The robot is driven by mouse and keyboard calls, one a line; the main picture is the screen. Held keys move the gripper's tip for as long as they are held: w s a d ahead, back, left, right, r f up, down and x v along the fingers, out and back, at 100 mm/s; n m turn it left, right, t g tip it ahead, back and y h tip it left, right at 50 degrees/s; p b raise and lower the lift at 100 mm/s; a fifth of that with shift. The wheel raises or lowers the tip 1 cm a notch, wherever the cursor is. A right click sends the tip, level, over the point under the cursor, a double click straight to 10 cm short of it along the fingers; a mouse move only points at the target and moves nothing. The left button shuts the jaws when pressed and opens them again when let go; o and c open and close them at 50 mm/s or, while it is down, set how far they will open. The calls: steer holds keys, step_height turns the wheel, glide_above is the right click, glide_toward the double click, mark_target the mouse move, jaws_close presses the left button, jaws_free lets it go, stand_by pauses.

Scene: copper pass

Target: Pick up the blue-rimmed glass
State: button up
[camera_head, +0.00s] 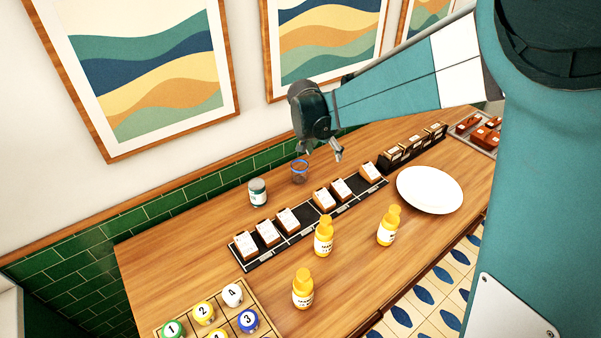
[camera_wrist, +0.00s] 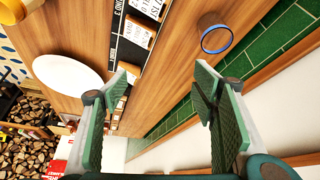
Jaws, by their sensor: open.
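The blue-rimmed glass (camera_head: 300,171) stands upright on the wooden counter, near the green tiled wall, right of a white-and-teal jar. It is clear, with a blue ring at its top. In the wrist view the glass (camera_wrist: 214,32) shows at the upper right, beyond the fingertips, its rim facing the camera. My gripper (camera_head: 323,153) is above the counter, to the right of the glass and apart from it. In the wrist view my gripper (camera_wrist: 160,85) has its two green fingers spread wide with nothing between them.
The jar (camera_head: 258,193) stands left of the glass. A black tray (camera_head: 249,266) with small labelled packets runs in front. Yellow bottles (camera_head: 324,236), a white plate (camera_head: 430,190) and a box of numbered balls (camera_head: 263,304) lie nearer. The tiled wall (camera_head: 190,199) is close behind the glass.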

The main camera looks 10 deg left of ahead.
steer(key=m+h, duration=0.1)
steer(key=m, duration=0.1)
glide_above(296, 182)
steer(key=a, duration=0.1)
step_height(296, 182, down, 12)
steer(key=f, duration=0.1)
steer(key=shift+s+r, duration=0.2)
steer(key=shift+r, duration=0.05)
steer(key=shift+x, duration=1.3)
steer(key=shift+w+f, duration=0.1)
steer(key=shift+x, duration=2.45)
steer(key=c, duration=1)
